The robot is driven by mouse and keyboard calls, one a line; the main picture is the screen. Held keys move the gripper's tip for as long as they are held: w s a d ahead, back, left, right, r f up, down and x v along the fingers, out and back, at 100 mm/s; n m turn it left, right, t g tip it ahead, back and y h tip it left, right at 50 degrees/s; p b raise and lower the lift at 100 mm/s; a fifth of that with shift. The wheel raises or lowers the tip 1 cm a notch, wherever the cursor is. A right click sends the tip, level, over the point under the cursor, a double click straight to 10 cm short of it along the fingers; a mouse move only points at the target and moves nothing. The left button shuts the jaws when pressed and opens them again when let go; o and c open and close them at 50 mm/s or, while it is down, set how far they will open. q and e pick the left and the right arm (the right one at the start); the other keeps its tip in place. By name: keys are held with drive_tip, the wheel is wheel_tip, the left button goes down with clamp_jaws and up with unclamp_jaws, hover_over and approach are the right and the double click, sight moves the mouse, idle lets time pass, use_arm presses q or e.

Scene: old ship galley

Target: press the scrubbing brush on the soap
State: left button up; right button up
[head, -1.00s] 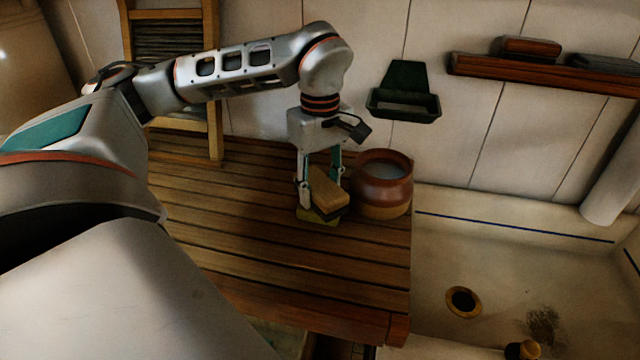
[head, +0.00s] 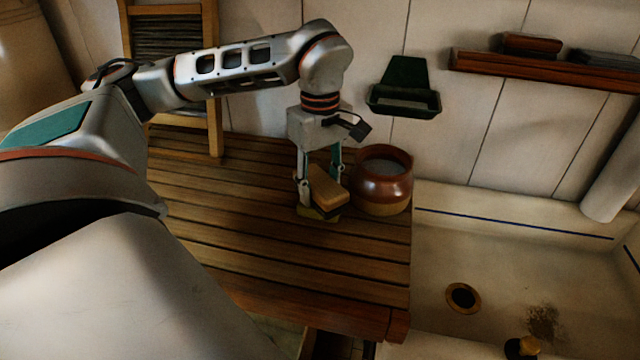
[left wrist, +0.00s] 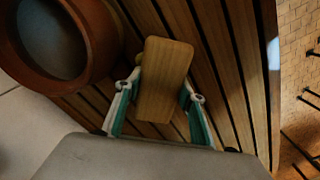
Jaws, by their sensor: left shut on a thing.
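The scrubbing brush (head: 328,186) has a pale wooden block with dark bristles underneath. My left gripper (head: 320,180) is shut on its sides, and the brush is tilted a little in the head view. A yellow-green block, which looks like the soap (head: 318,217), lies on the slatted wooden counter right under the brush and is mostly covered by it. The bristles look to be on or very close to it; I cannot tell whether they touch. In the left wrist view the brush (left wrist: 165,80) sits between the fingertips (left wrist: 165,92). My right gripper is not in view.
A brown pot (head: 382,190) with greyish contents stands close to the right of the brush. A green dish (head: 404,100) hangs on the wall behind. A washboard (head: 170,60) leans at the back left. The sink (head: 520,270) lies beyond the counter's right edge. The front counter (head: 270,265) is clear.

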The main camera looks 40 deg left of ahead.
sight(319, 181)
use_arm(q)
drive_tip(key=shift+s+f, duration=0.1)
drive_tip(key=shift+f, duration=0.25)
idle(1.4)
drive_tip(key=shift+r, duration=3.55)
